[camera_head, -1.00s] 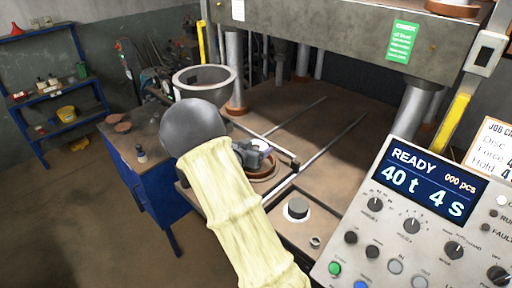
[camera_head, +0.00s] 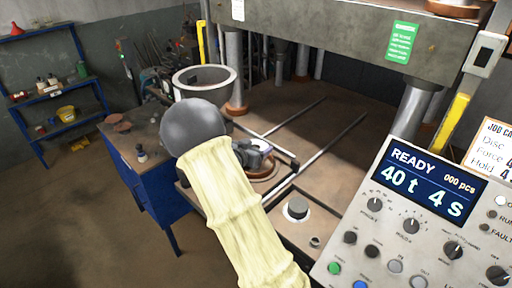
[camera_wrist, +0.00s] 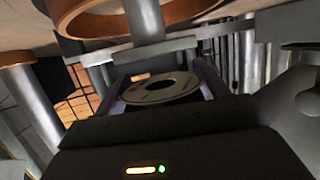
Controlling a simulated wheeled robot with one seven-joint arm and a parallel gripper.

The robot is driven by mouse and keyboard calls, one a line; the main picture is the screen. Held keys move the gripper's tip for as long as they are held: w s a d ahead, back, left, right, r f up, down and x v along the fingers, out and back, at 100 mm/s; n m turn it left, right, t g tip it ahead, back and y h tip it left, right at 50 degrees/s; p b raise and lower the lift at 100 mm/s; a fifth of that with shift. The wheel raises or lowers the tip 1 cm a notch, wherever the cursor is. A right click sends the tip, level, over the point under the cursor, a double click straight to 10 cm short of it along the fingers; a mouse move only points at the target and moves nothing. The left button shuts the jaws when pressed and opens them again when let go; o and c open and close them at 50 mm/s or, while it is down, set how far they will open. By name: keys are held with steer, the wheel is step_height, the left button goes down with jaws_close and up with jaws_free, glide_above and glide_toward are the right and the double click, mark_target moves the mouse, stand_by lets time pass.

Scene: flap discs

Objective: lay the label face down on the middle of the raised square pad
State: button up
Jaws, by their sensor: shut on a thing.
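The label (camera_wrist: 160,90) is a flat grey ring with a dark centre hole and dark print on the side facing the wrist camera. My gripper (camera_wrist: 161,92) is shut on it, with a finger at each side. In the head view my gripper (camera_head: 256,155) is over the near part of the press bed, above a round brown base (camera_head: 265,174). Only a small pale part of the label (camera_head: 263,146) shows there. I cannot make out the raised square pad; my gripper and arm cover much of that spot.
Two rails (camera_head: 330,142) run back across the press bed (camera_head: 300,110). A steel post (camera_head: 235,70) and the upper beam (camera_head: 350,30) stand close around. A control panel (camera_head: 415,220) is at right; a blue cabinet (camera_head: 160,195) with a large ring-shaped bowl (camera_head: 205,80) is nearby at left.

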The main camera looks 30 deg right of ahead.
steer(key=shift+f+b, duration=0.95)
steer(key=shift+f, duration=0.5)
stand_by(1.6)
stand_by(0.5)
steer(key=o, duration=0.5)
steer(key=shift+c, duration=0.2)
steer(key=o, duration=0.4)
steer(key=shift+p+v, duration=0.75)
steer(key=shift+v, duration=1)
steer(key=shift+o, duration=1)
